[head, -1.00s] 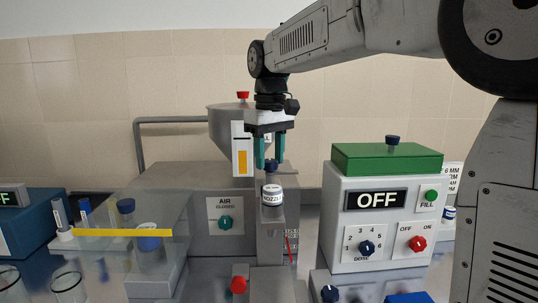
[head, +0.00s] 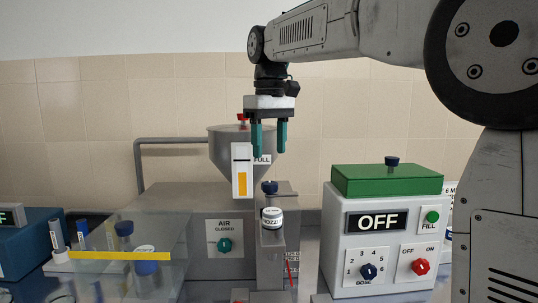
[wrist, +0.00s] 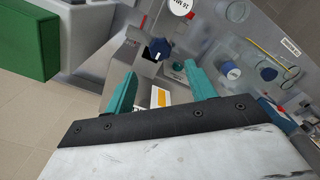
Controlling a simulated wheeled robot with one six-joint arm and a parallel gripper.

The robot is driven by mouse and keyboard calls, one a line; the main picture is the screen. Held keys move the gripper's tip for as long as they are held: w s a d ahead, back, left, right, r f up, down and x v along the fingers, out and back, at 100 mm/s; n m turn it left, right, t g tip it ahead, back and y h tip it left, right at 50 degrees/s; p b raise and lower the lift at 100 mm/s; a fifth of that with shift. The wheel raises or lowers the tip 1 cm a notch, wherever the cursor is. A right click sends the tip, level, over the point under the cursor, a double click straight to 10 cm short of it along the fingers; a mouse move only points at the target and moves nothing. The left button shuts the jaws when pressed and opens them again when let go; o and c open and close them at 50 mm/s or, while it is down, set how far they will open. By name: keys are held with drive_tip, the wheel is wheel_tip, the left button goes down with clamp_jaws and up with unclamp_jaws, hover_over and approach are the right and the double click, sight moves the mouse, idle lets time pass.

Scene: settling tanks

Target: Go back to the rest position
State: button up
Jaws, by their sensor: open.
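My gripper (head: 269,138) is open and empty, pointing down in front of the grey hopper (head: 218,152) in the head view. Its teal fingers stand apart, above a dark blue knob (head: 270,187) over the white nozzle part (head: 272,217), with a clear gap. In the wrist view my open gripper (wrist: 160,90) shows both fingers, and the blue knob (wrist: 160,48) is beyond them, not between them.
A dosing box (head: 340,240) with a green top and an OFF display stands to the right. A clear guard with a yellow strip (head: 120,255) and bottles are at left. The tiled wall (head: 90,120) is behind; the space above the machines is free.

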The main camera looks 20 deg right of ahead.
idle(0.4)
drive_tip(key=s+d+f+m, duration=0.1)
drive_tip(key=s+f, duration=0.6)
drive_tip(key=s, duration=0.3)
drive_tip(key=s+d+f+m+t, duration=0.1)
drive_tip(key=s+f, duration=0.6)
drive_tip(key=s, duration=0.3)
drive_tip(key=s+d+f+m, duration=0.1)
drive_tip(key=s+f+m, duration=0.1)
drive_tip(key=s+f, duration=0.5)
drive_tip(key=s, duration=0.3)
drive_tip(key=shift+s+d+f, duration=0.15)
drive_tip(key=shift+f, duration=0.2)
